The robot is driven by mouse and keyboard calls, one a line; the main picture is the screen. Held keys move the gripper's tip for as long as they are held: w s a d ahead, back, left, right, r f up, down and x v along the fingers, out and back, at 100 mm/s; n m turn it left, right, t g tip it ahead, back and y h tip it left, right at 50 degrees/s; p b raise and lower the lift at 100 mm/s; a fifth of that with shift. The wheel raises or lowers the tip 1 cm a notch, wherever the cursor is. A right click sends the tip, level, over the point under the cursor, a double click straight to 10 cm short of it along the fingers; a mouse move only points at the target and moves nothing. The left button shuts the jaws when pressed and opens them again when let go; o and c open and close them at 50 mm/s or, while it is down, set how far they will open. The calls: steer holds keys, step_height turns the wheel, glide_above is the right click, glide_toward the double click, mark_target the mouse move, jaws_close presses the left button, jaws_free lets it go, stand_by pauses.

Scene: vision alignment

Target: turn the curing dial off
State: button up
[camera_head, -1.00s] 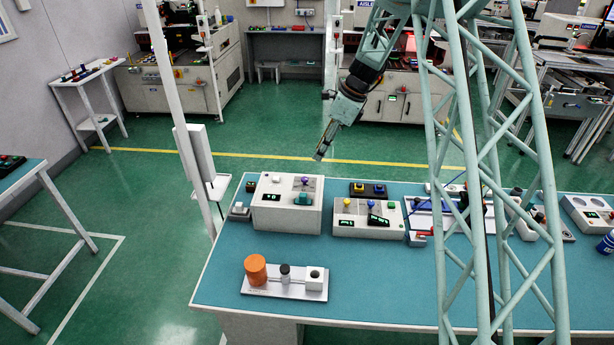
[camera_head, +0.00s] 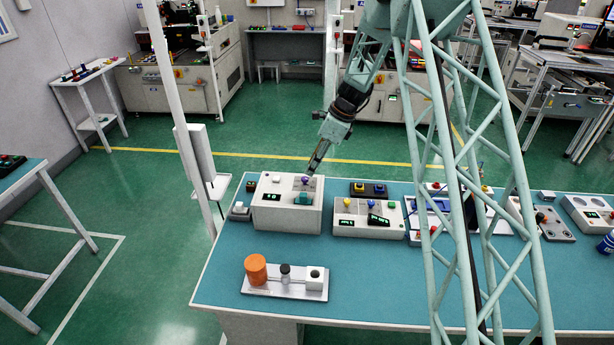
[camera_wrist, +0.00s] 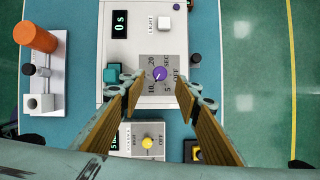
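The curing dial is a purple knob (camera_wrist: 160,73) on a grey plate marked 20, 10, 5, SEC and OFF, on top of a white box (camera_wrist: 118,55). In the head view the purple dial (camera_head: 305,180) shows just below my fingertips, on the white box (camera_head: 287,215). My gripper (camera_wrist: 161,92) is open, with one finger on each side of the knob in the wrist view. It also shows in the head view (camera_head: 312,170). A display (camera_wrist: 119,24) reads 0 s.
On the same box are a white LIGHT button (camera_wrist: 163,25) and a teal block (camera_wrist: 113,73). A second white box (camera_head: 367,218) with yellow and blue knobs stands close on the right. An orange cylinder (camera_head: 256,270) stands on a tray at the table's front.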

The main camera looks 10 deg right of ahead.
mark_target(305, 178)
steer(key=shift+x, duration=2.95)
steer(key=shift+c, duration=0.4)
steer(key=c, duration=0.8)
